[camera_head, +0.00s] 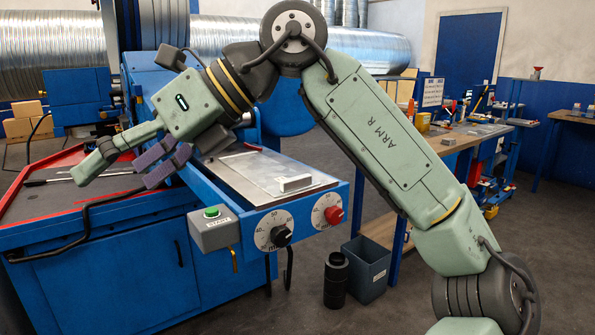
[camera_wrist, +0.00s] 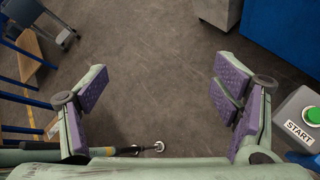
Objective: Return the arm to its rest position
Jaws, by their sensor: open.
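My arm reaches in from the lower right of the head view and bends over at the top. My gripper (camera_head: 122,174) hangs in front of the blue machine, above and left of the START box (camera_head: 213,232) with its green button. In the wrist view my gripper (camera_wrist: 162,88) is open, its purple pads wide apart with only grey floor between them. It holds nothing. The START box (camera_wrist: 300,120) also shows at the right edge of the wrist view, apart from the right finger.
The blue machine (camera_head: 115,285) has a red-edged top with tools lying on it. A panel with a black dial (camera_head: 281,237) and a red dial (camera_head: 333,215) juts out under my arm. A grey bin (camera_head: 364,272) stands on the floor. Workbenches (camera_head: 468,137) stand behind at right.

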